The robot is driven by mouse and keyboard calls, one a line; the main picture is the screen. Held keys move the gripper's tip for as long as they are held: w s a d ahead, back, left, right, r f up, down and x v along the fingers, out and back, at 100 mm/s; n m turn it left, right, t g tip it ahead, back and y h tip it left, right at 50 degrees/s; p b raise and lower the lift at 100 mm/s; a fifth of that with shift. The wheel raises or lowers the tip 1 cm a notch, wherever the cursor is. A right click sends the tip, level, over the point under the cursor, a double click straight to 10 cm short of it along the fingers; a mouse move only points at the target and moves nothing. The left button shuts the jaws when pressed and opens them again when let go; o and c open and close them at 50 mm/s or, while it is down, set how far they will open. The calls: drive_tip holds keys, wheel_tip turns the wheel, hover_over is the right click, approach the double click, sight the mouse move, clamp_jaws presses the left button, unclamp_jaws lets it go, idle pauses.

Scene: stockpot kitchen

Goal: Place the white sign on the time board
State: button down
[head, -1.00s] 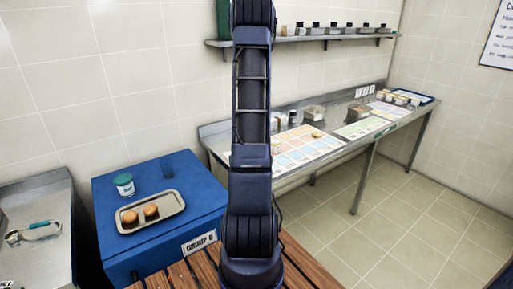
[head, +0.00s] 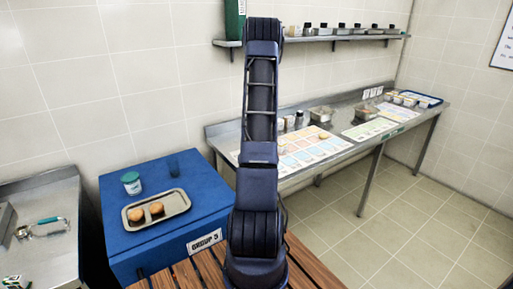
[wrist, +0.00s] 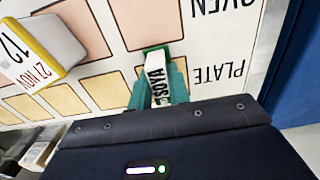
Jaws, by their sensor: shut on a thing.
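My gripper (wrist: 159,86) shows in the wrist view with teal fingers shut on a small white sign (wrist: 157,76). The sign carries dark letters that look like "SOYA", and a green edge shows at its far end. It is over a white board (wrist: 208,55) with tan and orange cells and the printed words OVEN and PLATE; I cannot tell whether it touches the board, or whether this is the time board. In the head view my gripper is out of sight. A colourful chart (head: 300,152) and a greenish sheet (head: 368,129) lie on the steel counter there.
Small white cards (head: 373,92) stand at the counter's back. A shelf (head: 310,40) hangs above.

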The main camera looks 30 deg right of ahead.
drive_tip(key=shift+f, duration=0.3)
drive_tip(key=c, duration=1.3)
unclamp_jaws()
drive_tip(key=shift+r, duration=0.1)
